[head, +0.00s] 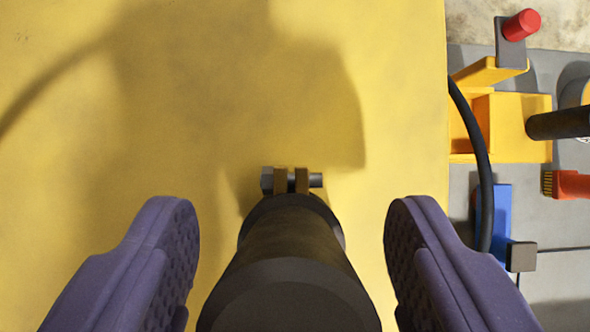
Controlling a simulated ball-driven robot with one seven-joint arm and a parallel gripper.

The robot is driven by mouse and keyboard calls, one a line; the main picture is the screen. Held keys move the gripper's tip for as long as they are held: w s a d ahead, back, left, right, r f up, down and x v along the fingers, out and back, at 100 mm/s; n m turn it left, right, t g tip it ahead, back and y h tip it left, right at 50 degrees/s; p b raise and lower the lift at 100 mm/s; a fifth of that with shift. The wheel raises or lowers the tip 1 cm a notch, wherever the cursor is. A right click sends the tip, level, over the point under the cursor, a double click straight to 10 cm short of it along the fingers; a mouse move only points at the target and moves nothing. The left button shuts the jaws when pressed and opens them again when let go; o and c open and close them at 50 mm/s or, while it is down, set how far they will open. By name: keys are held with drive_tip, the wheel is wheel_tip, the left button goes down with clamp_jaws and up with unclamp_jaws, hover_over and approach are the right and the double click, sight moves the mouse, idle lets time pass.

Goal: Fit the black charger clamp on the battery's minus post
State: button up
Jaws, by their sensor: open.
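My gripper (291,235) is open, with one purple finger on each side at the bottom of the head view. Between the fingers is a dark, round-bodied piece (290,255), apparently the black charger clamp. Its far end has two brownish lugs with a grey bolt (267,181) through them. A gap shows between it and each finger, so neither finger appears to touch it. It is above or on a flat yellow surface (400,110); I cannot tell whether it touches. I cannot make out the battery or its minus post for certain.
A black cable (478,150) curves down past the yellow edge at right. Beyond lie a red cylinder (521,25) on a grey block, a yellow bracket (520,140), a black rod (560,122), a blue piece (497,210) and an orange-red brush-like piece (570,184). The yellow surface ahead is clear.

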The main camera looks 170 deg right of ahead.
drive_tip(key=shift+c, duration=0.2)
drive_tip(key=shift+f, duration=0.1)
drive_tip(key=c, duration=1.1)
clamp_jaws()
